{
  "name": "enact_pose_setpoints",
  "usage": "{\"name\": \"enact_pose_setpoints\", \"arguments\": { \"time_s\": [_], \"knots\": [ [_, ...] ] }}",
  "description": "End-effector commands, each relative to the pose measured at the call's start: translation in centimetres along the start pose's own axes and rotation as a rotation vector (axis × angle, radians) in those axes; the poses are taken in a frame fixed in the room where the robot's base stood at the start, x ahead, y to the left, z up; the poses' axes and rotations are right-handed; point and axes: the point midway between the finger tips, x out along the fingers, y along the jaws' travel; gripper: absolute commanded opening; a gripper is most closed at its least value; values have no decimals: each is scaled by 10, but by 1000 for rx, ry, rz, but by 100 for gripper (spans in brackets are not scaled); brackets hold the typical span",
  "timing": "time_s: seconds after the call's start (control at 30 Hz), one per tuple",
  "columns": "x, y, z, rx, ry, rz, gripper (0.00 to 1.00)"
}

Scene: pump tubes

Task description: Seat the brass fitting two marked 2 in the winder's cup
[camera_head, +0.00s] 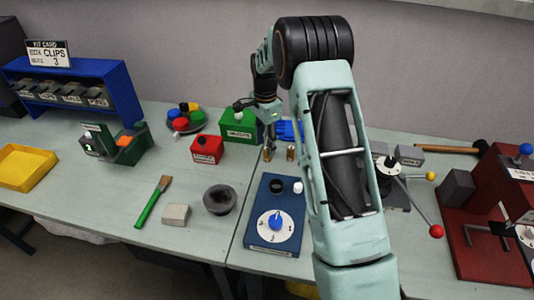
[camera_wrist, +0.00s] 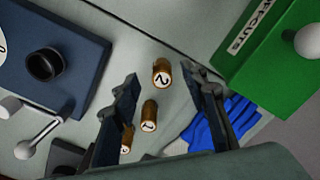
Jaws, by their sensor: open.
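The brass fitting marked 2 (camera_wrist: 162,72) stands on the bench in the wrist view, between the tips of my open gripper (camera_wrist: 159,78). Whether the fingers touch it I cannot tell. A brass fitting marked 1 (camera_wrist: 149,114) stands close by, farther back between the fingers. A third brass fitting (camera_wrist: 127,138) is partly hidden by the left finger. The winder (camera_head: 263,240) is a blue box with a dial and a dark round cup (camera_head: 277,186). The cup also shows in the wrist view (camera_wrist: 45,65) and looks empty. In the head view my gripper (camera_head: 268,125) is above the fittings behind the winder.
A green box (camera_head: 238,124) and a red box (camera_head: 207,149) stand left of the fittings. Blue cloth-like material (camera_head: 290,130) lies behind them. A dark bowl (camera_head: 220,199) stands left of the winder. A device with a red-knobbed lever (camera_head: 436,231) is at right.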

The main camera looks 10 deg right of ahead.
Motion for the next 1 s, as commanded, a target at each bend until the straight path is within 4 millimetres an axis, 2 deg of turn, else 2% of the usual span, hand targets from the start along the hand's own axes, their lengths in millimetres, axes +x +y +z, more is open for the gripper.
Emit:
{"name": "enact_pose_setpoints", "arguments": {
  "time_s": [0.13,0.4,0.7,1.0],
  "knots": [
    [11,0,-3,1,-1,2,40],
    [47,-1,-8,-1,0,1,40],
    [53,-1,-8,0,1,-1,40],
    [53,-1,-8,-1,1,-1,8]
  ]
}}
